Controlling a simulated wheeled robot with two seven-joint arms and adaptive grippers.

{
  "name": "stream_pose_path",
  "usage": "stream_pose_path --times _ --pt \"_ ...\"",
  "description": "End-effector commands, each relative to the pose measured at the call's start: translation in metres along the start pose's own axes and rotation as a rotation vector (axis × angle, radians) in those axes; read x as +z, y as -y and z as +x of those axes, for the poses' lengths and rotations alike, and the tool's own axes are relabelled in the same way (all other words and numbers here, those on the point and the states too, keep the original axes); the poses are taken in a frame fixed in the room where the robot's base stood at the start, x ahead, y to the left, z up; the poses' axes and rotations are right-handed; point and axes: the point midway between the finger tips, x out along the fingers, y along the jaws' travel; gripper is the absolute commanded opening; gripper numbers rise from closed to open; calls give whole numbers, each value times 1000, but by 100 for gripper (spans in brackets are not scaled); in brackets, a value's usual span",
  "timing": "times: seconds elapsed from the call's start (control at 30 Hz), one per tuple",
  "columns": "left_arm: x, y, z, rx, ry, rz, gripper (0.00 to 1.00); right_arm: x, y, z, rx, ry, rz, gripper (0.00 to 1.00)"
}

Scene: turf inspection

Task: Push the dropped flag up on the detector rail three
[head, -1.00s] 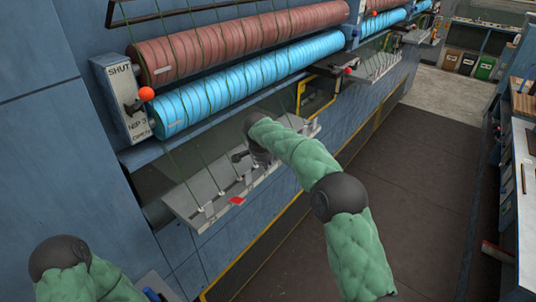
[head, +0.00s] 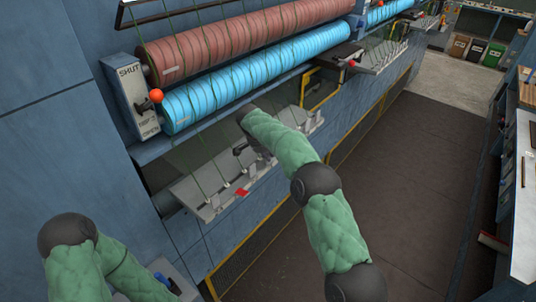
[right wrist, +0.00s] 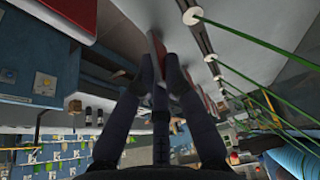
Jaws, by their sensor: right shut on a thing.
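The detector rail (head: 212,200) is a pale grey ledge below the blue roller. Green strands come down to white guides along it. One red flag (head: 241,192) hangs at its front edge. My right gripper (head: 240,148) reaches the rail just above and behind that flag, its tips hard to see there. In the right wrist view its dark fingers (right wrist: 160,68) are closed on a thin red-edged piece (right wrist: 157,42), seemingly a flag, beside the row of white guides. A larger red surface (right wrist: 75,20) lies at upper left there. My left gripper is outside the view.
Above the rail are a red-brown roller (head: 250,38) and a blue roller (head: 250,88). Another rail (head: 382,57) lies farther right. The dark floor (head: 420,170) is clear.

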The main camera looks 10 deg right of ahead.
Motion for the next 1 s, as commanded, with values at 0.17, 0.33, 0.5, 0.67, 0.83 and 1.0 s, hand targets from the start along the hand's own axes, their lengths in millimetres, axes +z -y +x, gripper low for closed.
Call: stream_pose_path --times 0.17,0.33,0.5,0.67,0.83,1.0 --pt "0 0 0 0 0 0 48 0 0 0 0 0 -1 34" --pt "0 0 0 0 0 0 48 0 0 0 0 0 -1 36" --pt "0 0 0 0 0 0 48 0 0 -1 -1 0 0 36" --pt "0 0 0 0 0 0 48 0 1 -13 -4 -1 0 36" --pt "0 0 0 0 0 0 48 -1 1 -43 -4 -2 0 36" --pt "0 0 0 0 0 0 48 0 1 -77 -4 -2 -1 36"
